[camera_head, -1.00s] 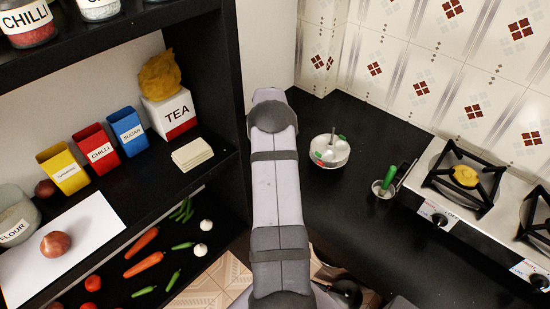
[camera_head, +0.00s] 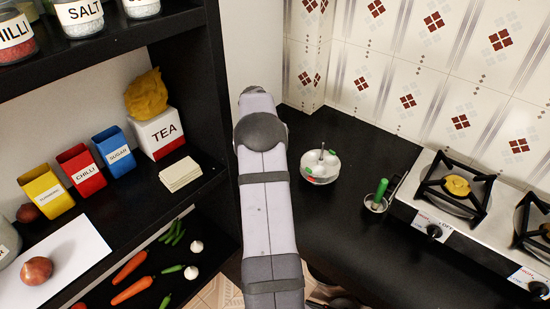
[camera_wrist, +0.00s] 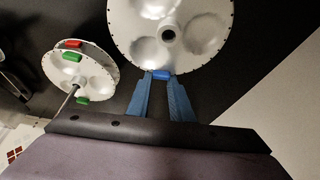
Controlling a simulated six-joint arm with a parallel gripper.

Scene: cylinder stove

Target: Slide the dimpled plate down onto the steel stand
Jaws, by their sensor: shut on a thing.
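The dimpled plate (camera_wrist: 190,45) is a round white metal disc with shallow hollows and a centre hole. In the wrist view, my gripper (camera_wrist: 161,82) is shut on the blue tab (camera_wrist: 161,75) at its rim. The steel stand's thin rod (camera_wrist: 69,102) shows at the left of the wrist view, rising from other white dimpled plates (camera_wrist: 98,68) with red and green tabs. The held plate is apart from the rod, to its right in the picture. In the head view, the stand's rod (camera_head: 322,147) rises over stacked plates (camera_head: 320,172); my gripper and the held plate are hidden.
The stand is on the black counter (camera_head: 345,130). A small steel holder with a green-handled tool (camera_head: 380,190) stands to its right, beside the gas stove (camera_head: 435,190). A black shelf with a tea box (camera_head: 160,132) and tins is at left.

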